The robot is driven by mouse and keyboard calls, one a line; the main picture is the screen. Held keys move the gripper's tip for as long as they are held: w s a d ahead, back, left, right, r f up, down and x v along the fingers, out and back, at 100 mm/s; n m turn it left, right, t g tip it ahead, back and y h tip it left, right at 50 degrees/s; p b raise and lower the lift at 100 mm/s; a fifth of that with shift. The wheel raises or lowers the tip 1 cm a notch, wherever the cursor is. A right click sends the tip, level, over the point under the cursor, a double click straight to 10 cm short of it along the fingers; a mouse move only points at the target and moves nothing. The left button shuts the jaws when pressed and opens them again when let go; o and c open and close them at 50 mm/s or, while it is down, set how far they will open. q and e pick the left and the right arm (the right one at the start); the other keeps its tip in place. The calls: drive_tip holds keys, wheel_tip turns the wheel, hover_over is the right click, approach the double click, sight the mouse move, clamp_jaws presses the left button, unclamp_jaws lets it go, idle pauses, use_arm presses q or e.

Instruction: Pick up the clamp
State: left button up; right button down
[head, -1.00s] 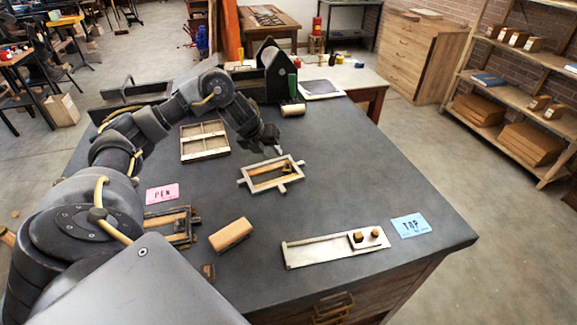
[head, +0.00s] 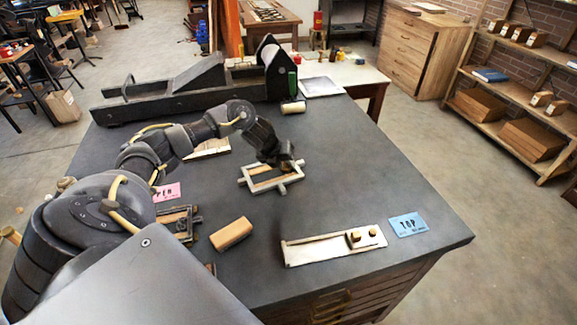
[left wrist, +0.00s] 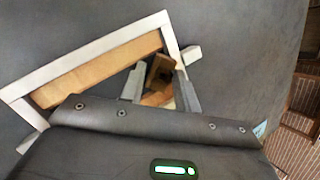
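A small brown wooden piece, which looks like the clamp (left wrist: 157,97), sits at the right end of a pale rectangular frame (head: 259,188) on the dark bench. The frame, with a wooden bar inside, also shows in the left wrist view (left wrist: 95,65). My left gripper (head: 286,165) points down over the frame's far right corner. In the left wrist view its two grey fingers (left wrist: 158,90) stand apart on either side of the brown piece. Contact with the piece cannot be told. In the head view the gripper mostly hides the piece. My right gripper is not in view.
A tan wooden block (head: 231,234) lies nearer on the bench. A pale plate with wooden knobs (head: 333,248) lies at front right, next to a blue TOP card (head: 409,225). A pink card (head: 167,192) and another small frame (head: 178,222) are at left.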

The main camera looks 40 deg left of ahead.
use_arm(q)
drive_tip(key=shift+c, duration=0.4)
clamp_jaws()
drive_tip(key=shift+r, duration=0.1)
drive_tip(key=shift+r, duration=0.6)
drive_tip(key=s+d+r+p, duration=0.1)
drive_tip(key=s+d+r, duration=0.6)
drive_tip(key=s+r, duration=0.4)
drive_tip(key=shift+s+d+r, duration=0.35)
drive_tip(key=shift+s, duration=0.05)
